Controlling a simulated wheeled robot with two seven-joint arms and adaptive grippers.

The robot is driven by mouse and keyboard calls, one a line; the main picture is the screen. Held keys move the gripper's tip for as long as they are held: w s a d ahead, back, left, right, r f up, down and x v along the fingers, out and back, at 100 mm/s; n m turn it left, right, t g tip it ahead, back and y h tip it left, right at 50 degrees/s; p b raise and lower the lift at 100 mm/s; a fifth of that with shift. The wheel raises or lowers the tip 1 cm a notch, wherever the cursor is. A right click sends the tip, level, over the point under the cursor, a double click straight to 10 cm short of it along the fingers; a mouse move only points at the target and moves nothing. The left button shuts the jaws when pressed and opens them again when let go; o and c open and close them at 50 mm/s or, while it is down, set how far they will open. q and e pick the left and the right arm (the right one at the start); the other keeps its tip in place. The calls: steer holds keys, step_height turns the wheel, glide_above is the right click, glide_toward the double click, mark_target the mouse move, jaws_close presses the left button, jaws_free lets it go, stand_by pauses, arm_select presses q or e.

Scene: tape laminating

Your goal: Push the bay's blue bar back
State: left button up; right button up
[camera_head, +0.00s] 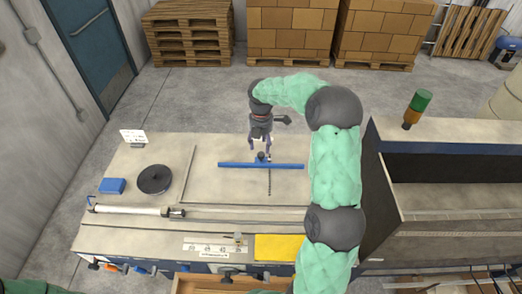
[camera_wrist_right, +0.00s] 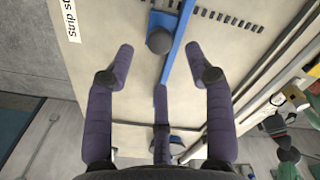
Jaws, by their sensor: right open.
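The blue bar (camera_head: 285,165) lies crosswise on the bay's beige table top, above a thin dark slot. A dark round knob on a small blue block sits at its middle. My right gripper (camera_head: 261,149) comes down from the far side, open, with its fingertips close to the knob. In the right wrist view the blue bar (camera_wrist_right: 177,50) runs between the spread fingers of the gripper (camera_wrist_right: 159,52), and the knob (camera_wrist_right: 159,39) lies just past the fingertips. I cannot tell whether a finger touches the bar. My left gripper is not in view.
A black disc (camera_head: 154,180) and a blue block (camera_head: 112,185) lie at the left. A metal rod (camera_head: 125,209), a scale (camera_head: 216,248) and a yellow pad (camera_head: 281,247) line the near side. A dark-sided machine (camera_head: 440,155) stands at the right.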

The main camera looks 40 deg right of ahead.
mark_target(261, 154)
step_height(261, 154, up, 7)
stand_by(0.3)
steer(key=shift+f, duration=0.2)
stand_by(0.3)
